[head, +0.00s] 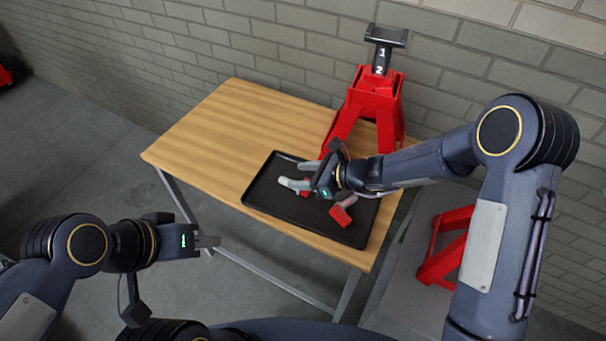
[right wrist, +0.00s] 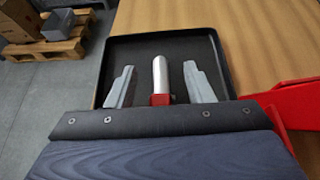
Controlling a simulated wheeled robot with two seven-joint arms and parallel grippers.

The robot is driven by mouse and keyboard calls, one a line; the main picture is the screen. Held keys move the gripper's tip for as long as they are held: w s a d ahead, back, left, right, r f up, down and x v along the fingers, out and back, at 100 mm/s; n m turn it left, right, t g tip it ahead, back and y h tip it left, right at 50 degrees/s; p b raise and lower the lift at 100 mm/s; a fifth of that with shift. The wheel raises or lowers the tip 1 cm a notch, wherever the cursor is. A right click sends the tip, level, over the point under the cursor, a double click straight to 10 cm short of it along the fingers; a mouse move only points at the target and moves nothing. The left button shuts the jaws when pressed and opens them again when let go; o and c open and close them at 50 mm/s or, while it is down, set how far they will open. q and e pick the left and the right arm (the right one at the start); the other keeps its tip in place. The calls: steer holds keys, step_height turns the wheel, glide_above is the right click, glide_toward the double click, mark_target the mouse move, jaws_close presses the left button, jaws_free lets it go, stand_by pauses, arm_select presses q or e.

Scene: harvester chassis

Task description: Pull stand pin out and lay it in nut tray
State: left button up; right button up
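The black tray (head: 262,196) lies on the wooden table. My right gripper (head: 296,175) is low over it, with its two grey fingers apart. In the right wrist view a pin with a silver shaft and red end (right wrist: 160,78) lies between the open fingers, with a gap on each side. In the head view a red-and-silver piece (head: 343,210) lies in the tray, beside my right gripper. The red jack stand (head: 376,98), its dark post marked 1 and 2, stands at the table's back right; its pin hole is not clear. My left gripper (head: 207,241) is off the table's front left, empty.
The wooden table (head: 215,130) is clear left of the tray. Another red stand (head: 446,245) is low at the right. A brick wall (head: 270,50) stands behind the table. In the right wrist view, boxes on a pallet (right wrist: 55,45) are at the upper left.

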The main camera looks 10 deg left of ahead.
steer(key=v, duration=0.7)
steer(key=shift+s+d, duration=0.15)
steer(key=shift+d, duration=0.2)
steer(key=shift+r, duration=0.25)
steer(key=s+d+r+n+h, duration=0.2)
steer(key=s+d+r+n, duration=0.7)
steer(key=s+r+n, duration=0.2)
steer(key=s+d+n+t+h, duration=0.2)
steer(key=s+d+n+h, duration=0.4)
steer(key=s, duration=0.8)
steer(key=d+n, duration=0.3)
steer(key=d, duration=0.2)
steer(key=shift+f, duration=0.35)
